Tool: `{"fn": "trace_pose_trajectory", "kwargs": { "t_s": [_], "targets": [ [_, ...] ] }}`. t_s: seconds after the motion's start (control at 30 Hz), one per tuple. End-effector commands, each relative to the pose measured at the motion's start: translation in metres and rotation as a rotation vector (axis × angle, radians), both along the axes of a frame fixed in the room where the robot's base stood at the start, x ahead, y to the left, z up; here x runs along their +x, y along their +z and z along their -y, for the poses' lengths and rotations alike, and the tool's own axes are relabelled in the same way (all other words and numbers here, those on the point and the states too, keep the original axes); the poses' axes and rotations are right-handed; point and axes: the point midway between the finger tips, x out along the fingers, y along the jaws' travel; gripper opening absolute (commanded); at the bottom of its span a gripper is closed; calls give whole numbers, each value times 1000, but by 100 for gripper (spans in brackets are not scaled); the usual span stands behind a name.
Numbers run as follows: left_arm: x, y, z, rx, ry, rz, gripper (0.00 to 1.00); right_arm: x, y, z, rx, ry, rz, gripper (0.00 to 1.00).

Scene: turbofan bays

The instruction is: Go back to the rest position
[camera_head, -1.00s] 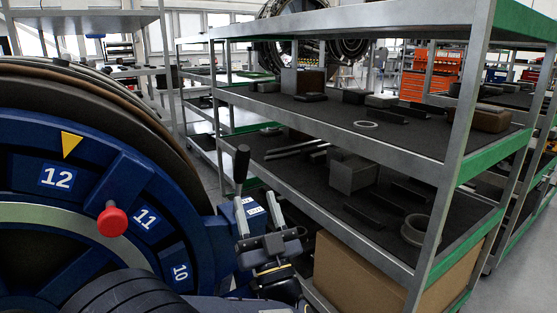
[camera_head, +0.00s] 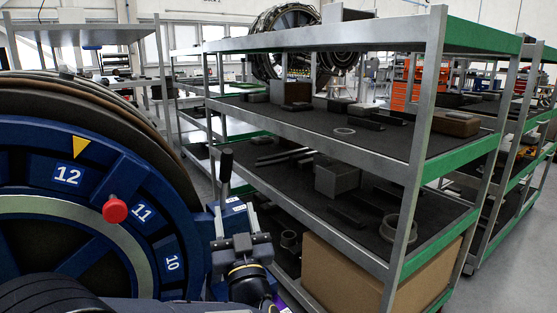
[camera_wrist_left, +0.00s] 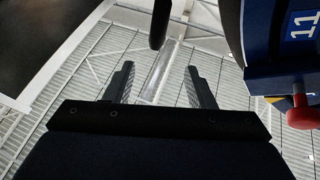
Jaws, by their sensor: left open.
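My left gripper (camera_head: 236,212) is upright in the lower middle of the head view, between the blue numbered wheel (camera_head: 95,195) and the metal shelf rack (camera_head: 413,170). In the left wrist view, its two dark fingers (camera_wrist_left: 160,78) stand apart with nothing between them. The ceiling shows behind them. A black-handled lever (camera_head: 225,165) rises just behind the gripper in the head view; I cannot tell whether they touch. My right gripper is not in view.
The wheel carries a red knob (camera_head: 115,211), which also shows at the right of the wrist view (camera_wrist_left: 301,112). A cardboard box (camera_head: 345,270) fills the rack's bottom level. Dark parts and rings lie on its shelves. Open floor (camera_head: 505,285) shows at far right.

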Motion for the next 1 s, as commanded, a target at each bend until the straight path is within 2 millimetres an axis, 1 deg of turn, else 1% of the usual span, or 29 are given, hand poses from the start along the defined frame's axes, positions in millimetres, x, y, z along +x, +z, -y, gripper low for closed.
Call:
{"fn": "trace_pose_trajectory", "kwargs": {
  "t_s": [0.03, 0.17, 0.27, 0.37, 0.47, 0.57, 0.6, 0.67, 0.7, 0.77, 0.8, 0.87, 0.9, 1.0],
  "targets": [
    [4, 2, -10, -24, -17, -33, 50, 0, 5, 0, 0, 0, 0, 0],
    [12, -1, -29, -99, -98, -144, 50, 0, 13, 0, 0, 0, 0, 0],
    [13, -3, -44, -167, -177, -240, 50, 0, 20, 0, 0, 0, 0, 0],
    [7, -5, -61, -251, -273, -357, 50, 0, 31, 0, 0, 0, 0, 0],
    [-15, -8, -77, -345, -392, -505, 50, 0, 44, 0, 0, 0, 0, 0],
    [-53, -13, -88, -421, -506, -669, 50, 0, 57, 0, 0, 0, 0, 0],
    [-72, -16, -91, -444, -542, -737, 50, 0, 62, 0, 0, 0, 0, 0],
    [-104, -22, -95, -473, -584, -843, 50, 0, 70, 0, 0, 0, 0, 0],
    [-127, -27, -98, -487, -602, -916, 50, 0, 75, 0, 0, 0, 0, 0],
    [-162, -36, -101, -505, -613, -1026, 50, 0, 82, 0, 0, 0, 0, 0],
    [-185, -43, -104, -515, -610, -1098, 50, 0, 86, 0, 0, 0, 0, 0],
    [-217, -53, -108, -530, -594, -1200, 50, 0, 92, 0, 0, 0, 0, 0],
    [-236, -60, -110, -538, -576, -1261, 50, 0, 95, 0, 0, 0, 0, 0],
    [-274, -74, -116, -559, -527, -1384, 50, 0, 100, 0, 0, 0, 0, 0]
  ]
}}
